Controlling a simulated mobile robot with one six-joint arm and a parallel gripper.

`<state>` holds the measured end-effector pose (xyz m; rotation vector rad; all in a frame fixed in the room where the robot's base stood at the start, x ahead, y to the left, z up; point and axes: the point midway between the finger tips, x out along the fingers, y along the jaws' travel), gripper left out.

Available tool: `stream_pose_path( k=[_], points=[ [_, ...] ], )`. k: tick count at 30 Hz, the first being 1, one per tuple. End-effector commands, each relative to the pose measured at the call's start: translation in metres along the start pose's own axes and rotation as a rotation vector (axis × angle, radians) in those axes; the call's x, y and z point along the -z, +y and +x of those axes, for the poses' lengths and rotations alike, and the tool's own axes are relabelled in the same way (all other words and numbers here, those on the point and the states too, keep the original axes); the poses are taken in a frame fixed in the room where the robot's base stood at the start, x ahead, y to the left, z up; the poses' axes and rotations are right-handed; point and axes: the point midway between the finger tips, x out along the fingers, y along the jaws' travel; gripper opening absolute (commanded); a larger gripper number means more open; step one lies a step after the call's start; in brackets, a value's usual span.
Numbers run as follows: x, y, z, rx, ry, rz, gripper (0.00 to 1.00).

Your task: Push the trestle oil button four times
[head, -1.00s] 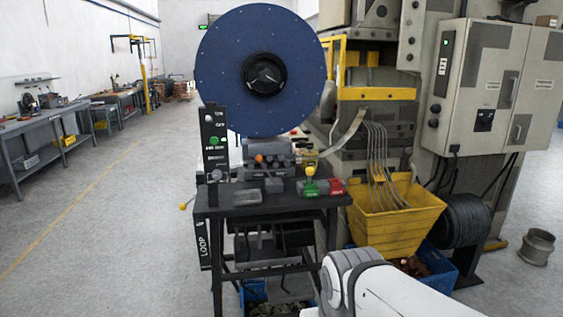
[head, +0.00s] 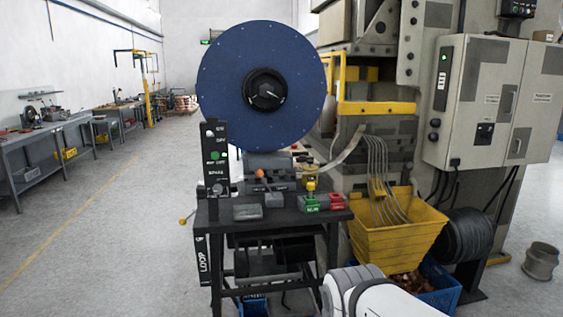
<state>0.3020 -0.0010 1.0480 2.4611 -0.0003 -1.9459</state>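A dark trestle table (head: 290,213) stands at the centre of the head view, below a large blue disc (head: 225,85). A green box with a yellow top (head: 309,200) sits on the table's right part, with a red box (head: 337,201) beside it. My white arm shows at the bottom right, in front of the table. My gripper is out of view.
A yellow hopper (head: 395,235) stands right of the table, above a blue crate (head: 440,290). A grey electrical cabinet (head: 470,120) is behind at right. A metal spool (head: 541,260) lies on the floor at far right. Open floor (head: 120,230) lies to the left.

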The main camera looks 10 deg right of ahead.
Motion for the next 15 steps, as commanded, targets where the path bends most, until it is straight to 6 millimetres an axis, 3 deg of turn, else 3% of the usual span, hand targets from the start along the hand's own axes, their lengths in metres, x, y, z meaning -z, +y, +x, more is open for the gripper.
stream_pose_path(
  k=[8, 15],
  points=[
    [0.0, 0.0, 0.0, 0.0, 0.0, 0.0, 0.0],
    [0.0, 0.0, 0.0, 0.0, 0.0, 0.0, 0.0]
  ],
)
